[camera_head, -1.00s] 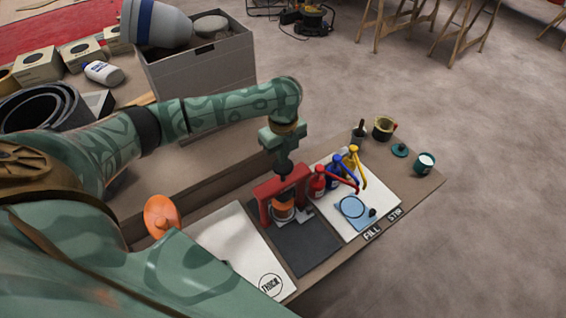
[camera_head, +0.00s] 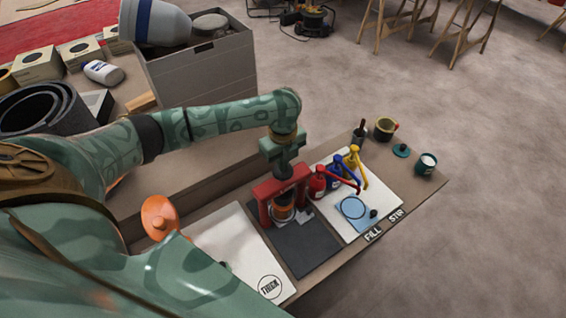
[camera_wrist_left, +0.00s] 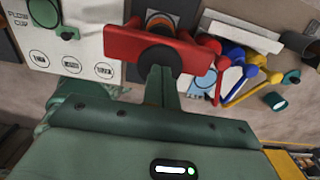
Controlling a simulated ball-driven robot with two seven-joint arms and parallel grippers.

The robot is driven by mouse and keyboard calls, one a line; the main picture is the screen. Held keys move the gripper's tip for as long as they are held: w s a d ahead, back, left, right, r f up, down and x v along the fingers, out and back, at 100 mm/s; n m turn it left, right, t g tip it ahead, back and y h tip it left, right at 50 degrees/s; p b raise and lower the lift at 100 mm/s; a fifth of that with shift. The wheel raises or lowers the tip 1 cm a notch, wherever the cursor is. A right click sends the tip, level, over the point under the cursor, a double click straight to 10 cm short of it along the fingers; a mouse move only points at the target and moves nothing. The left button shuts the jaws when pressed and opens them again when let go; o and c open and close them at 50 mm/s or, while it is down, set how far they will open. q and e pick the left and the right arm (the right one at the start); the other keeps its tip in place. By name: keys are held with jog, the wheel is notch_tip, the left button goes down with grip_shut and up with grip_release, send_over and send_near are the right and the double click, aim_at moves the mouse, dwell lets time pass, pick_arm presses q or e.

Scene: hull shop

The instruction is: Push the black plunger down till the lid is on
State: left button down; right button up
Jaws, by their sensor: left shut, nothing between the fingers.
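A red press frame (camera_head: 262,195) stands on a dark mat, and it also shows in the left wrist view (camera_wrist_left: 125,46). Its black plunger (camera_wrist_left: 158,57) shows as a round black disc in the wrist view; in the head view my gripper mostly hides it. An orange-banded can (camera_head: 283,212) stands inside the frame; its lid cannot be made out. My left gripper (camera_head: 284,174) is shut and empty, pointing down over the top of the press. Its fingertips (camera_wrist_left: 160,70) are at the plunger, but I cannot tell if they touch. My right gripper is not in view.
Red (camera_head: 318,182), blue (camera_head: 337,168) and yellow (camera_head: 353,158) pump bottles stand close right of the press. A white board (camera_head: 230,240) and an orange object (camera_head: 160,215) lie to the left. Small pots (camera_head: 425,164) stand at the bench's far right.

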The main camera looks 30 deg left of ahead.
pick_arm(q)
jog(key=shift+f, duration=1.15)
dwell(0.6)
jog(key=shift+r, duration=0.1)
notch_tip(320, 180, up, 5)
jog(key=p, duration=0.5)
notch_tip(320, 180, up, 6)
jog(key=p, duration=0.7)
